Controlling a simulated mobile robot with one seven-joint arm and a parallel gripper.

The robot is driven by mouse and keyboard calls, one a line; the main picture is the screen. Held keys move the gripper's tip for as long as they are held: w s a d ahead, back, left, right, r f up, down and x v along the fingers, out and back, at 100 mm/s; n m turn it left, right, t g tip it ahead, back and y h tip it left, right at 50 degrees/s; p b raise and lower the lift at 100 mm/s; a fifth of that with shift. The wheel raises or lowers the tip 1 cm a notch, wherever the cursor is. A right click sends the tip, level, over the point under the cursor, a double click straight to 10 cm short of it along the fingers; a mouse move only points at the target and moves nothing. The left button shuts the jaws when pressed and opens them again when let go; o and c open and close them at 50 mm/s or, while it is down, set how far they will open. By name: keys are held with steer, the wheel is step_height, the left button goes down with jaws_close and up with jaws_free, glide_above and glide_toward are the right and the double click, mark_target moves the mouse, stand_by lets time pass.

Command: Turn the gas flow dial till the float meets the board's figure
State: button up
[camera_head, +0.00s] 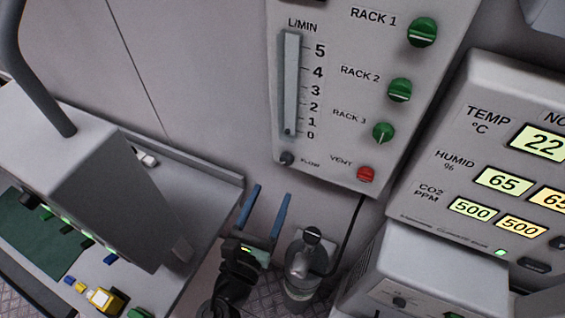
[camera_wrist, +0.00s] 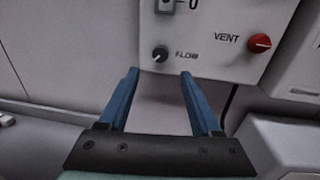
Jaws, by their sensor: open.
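The flow dial (camera_head: 287,158) is a small dark knob at the lower left of the white gas panel (camera_head: 335,165). No board with a target figure is legible.
Green Rack 1 (camera_head: 422,32), Rack 2 (camera_head: 400,90) and Rack 3 (camera_head: 383,133) knobs and a red vent knob (camera_head: 366,174) are on the panel. A climate display (camera_head: 490,165) is at right. A bottle (camera_head: 301,270) stands beside my gripper; a grey tray bench (camera_head: 190,215) is left.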

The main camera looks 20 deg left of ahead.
mark_target(286, 162)
steer(key=w+p, duration=0.1)
steer(key=w, duration=0.7)
steer(key=shift+w+a, duration=0.1)
steer(key=shift+a, duration=0.1)
jaws_close()
